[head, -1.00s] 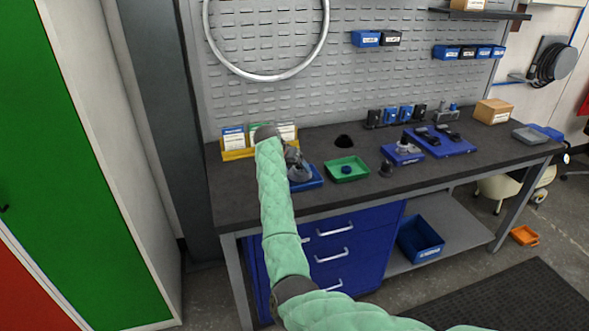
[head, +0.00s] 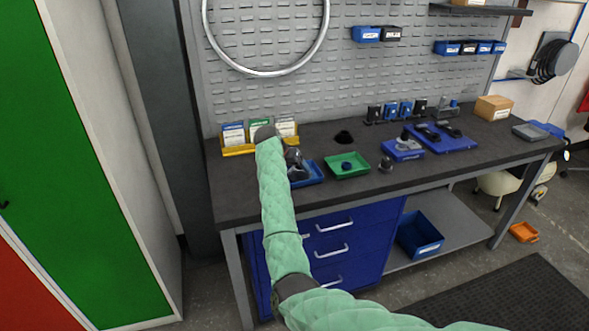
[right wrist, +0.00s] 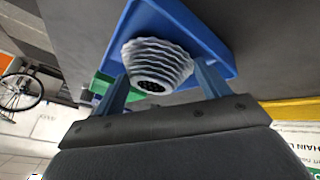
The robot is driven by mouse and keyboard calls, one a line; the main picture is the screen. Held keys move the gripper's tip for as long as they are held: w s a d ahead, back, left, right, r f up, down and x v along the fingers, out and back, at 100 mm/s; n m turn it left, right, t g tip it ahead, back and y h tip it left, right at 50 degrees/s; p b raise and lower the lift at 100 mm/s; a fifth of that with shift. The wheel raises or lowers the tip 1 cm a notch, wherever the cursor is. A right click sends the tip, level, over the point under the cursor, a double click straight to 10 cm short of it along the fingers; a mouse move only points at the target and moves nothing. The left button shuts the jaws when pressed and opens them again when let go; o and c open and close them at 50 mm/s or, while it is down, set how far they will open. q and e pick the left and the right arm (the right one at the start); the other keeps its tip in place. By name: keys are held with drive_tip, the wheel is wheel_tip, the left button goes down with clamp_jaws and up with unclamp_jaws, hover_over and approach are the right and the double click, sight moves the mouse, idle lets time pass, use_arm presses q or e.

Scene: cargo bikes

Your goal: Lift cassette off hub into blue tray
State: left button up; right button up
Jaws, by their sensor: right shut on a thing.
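My right gripper (head: 298,171) is over the blue tray (head: 316,175) on the workbench, with the green-sleeved arm reaching up to it. In the right wrist view its two blue-grey fingers (right wrist: 165,82) are on either side of the cassette (right wrist: 157,62), a grey ridged stack of sprockets with a dark centre, and it is shut on it. The blue tray also shows in the right wrist view (right wrist: 218,52), behind the cassette. I cannot tell whether the cassette touches the tray floor. The hub is not clearly identifiable. My left gripper is out of view.
A green tray (head: 336,172) with a small dark round piece stands right of the blue tray. A yellow holder with cards (head: 238,150) is behind at left. A dark round thing (head: 343,138) and a small grey part (head: 386,165) stand on the bench (head: 250,195).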

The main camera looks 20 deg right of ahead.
use_arm(q)
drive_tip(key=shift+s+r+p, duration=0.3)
drive_tip(key=shift+p, duration=0.1)
use_arm(e)
drive_tip(key=shift+s+f, duration=0.1)
idle(0.9)
drive_tip(key=o, duration=1.5)
drive_tip(key=shift+c, duration=0.2)
drive_tip(key=shift+s+a+f, duration=0.1)
drive_tip(key=shift+f, duration=0.05)
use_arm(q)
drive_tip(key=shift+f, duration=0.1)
